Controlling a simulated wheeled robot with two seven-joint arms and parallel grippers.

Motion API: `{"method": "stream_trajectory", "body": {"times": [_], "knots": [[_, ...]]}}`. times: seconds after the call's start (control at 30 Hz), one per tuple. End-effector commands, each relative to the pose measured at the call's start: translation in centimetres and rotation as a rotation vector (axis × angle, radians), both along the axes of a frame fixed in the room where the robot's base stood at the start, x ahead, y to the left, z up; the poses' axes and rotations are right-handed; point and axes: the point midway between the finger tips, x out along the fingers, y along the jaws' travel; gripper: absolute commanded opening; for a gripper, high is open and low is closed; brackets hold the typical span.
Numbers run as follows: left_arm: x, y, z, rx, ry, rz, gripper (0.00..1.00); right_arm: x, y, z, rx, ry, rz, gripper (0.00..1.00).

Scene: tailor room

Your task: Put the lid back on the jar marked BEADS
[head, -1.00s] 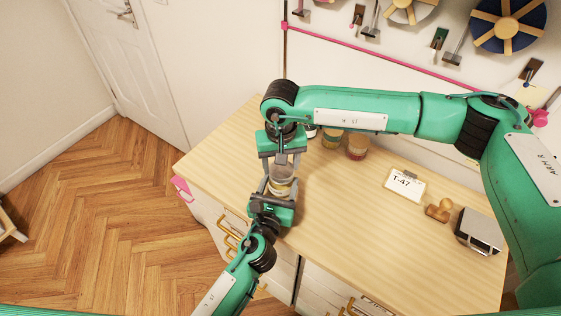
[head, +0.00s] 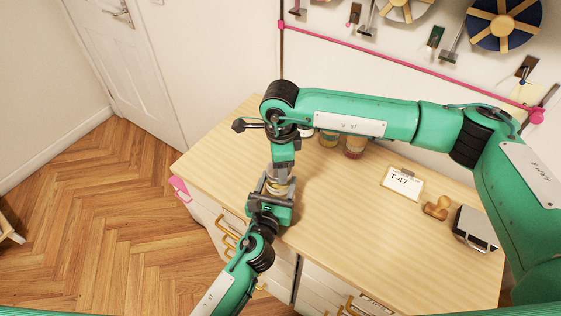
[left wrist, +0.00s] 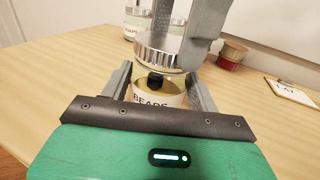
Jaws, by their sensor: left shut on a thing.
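The glass jar marked BEADS (left wrist: 150,99) stands upright at the counter's front left. My left gripper (head: 277,194) is shut around its body; its fingers flank the jar in the left wrist view (left wrist: 160,88). The silver lid (left wrist: 158,53) is at the top of the jar, above clear glass; I cannot tell whether it sits fully down. My right gripper (head: 281,165) points down over the jar. Its fingers reach to the lid in the left wrist view (left wrist: 186,35), but their grip on it is unclear. The right arm hides much of the jar top in the head view.
The counter between is clear.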

Motion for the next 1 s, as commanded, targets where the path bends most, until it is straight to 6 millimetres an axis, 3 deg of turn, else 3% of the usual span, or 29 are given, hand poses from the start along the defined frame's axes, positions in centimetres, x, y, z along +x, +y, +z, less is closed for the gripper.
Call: {"method": "stream_trajectory", "body": {"times": [1.0], "knots": [[-0.05,-0.04,-0.06,0.000,0.001,-0.001,0.00,-0.44,0.45,-0.08,0.000,-0.001,-1.681,0.37]]}}
